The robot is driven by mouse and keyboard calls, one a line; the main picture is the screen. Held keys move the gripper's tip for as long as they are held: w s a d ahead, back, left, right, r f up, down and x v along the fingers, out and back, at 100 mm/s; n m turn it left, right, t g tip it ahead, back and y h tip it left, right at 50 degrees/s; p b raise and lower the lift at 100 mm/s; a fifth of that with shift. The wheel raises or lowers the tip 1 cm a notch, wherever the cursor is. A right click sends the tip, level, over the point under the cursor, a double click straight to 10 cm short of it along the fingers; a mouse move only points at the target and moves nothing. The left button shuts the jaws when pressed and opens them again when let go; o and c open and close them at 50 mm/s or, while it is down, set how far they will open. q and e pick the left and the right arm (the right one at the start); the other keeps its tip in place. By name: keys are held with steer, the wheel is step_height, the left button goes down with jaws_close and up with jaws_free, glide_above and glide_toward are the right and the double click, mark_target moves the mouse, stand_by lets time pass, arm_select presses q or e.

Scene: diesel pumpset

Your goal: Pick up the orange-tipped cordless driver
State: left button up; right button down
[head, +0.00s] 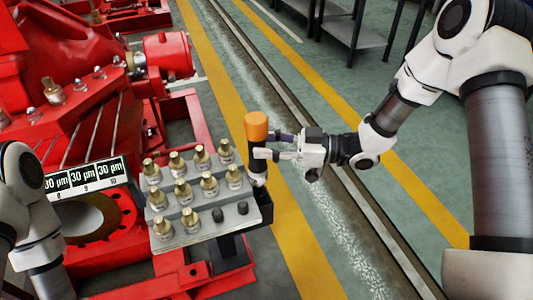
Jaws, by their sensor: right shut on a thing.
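The orange-tipped cordless driver (256,127) stands upright at the right edge of a grey tray (243,221). Its orange end is up and its dark and white body runs down to the tray's edge. My right gripper (272,153) reaches in from the right and is shut on the driver's body just below the orange part. I cannot tell whether the driver's lower end touches the tray. My left arm shows at the left edge, but its gripper is not in view.
Several brass-topped fittings (182,188) stand in rows on the tray. Red pump machinery (75,60) fills the left side, with a sign reading "30 µm" (85,178). A dark shelf (352,32) stands at the back. Yellow-striped floor (290,215) lies open to the right.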

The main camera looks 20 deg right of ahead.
step_height(320, 180, up, 17)
steer(key=p, duration=0.6)
steer(key=shift+f, duration=0.15)
